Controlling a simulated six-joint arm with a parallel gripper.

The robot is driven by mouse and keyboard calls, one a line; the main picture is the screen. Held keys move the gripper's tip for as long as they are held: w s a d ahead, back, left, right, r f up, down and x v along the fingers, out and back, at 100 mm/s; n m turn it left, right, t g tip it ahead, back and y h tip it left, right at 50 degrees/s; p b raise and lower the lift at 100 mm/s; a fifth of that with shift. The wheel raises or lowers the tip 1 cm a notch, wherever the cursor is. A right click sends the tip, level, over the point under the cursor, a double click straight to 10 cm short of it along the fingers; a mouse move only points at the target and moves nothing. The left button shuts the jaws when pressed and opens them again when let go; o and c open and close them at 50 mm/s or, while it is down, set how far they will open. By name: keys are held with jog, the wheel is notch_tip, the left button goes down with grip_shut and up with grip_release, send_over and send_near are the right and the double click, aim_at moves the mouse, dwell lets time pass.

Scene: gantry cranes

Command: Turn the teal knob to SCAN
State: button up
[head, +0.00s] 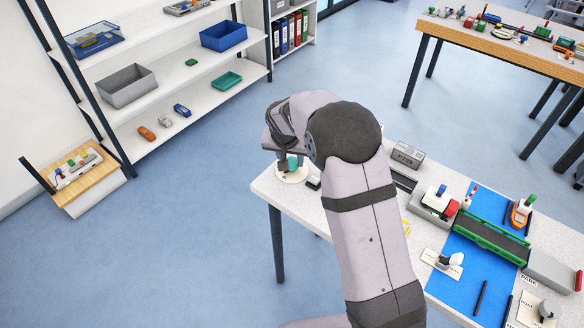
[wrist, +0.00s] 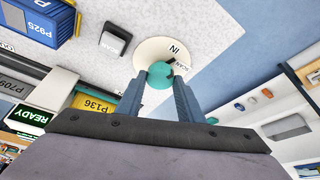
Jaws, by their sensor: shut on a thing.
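The teal knob (wrist: 159,76) stands on a round cream dial plate (wrist: 152,50) near the table's corner. My gripper (wrist: 160,80) is shut on the knob, one finger on each side.
A small black-topped block (wrist: 114,41) sits beside the dial. A blue container marked P925 (wrist: 38,22), a yellow one marked P136 (wrist: 92,103) and a lit READY display (wrist: 28,118) are on the left. The table edge and open floor (wrist: 228,75) lie close on the right.

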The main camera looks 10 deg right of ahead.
jog(key=m+b, duration=0.1)
jog(key=m, duration=0.1)
jog(key=m+h+b, duration=0.1)
jog(key=b, duration=0.1)
jog(key=shift+w+a+f+m+g, duration=0.1)
jog(key=shift+a+f+m+g, duration=0.05)
jog(key=shift+m+g, duration=0.25)
jog(key=shift+w+r+m+g+h, duration=0.1)
jog(key=shift+m+g+h, duration=0.25)
jog(key=shift+m, duration=0.65)
jog(key=shift+r+m+g+h, duration=0.1)
jog(key=shift+m+g+h, duration=0.2)
jog(key=shift+m, duration=0.7)
jog(key=shift+a, duration=0.1)
jog(key=o, duration=1.1)
jog(key=shift+c, duration=0.2)
jog(key=shift+r, duration=0.1)
jog(key=b+v, duration=0.1)
jog(key=v, duration=0.6)
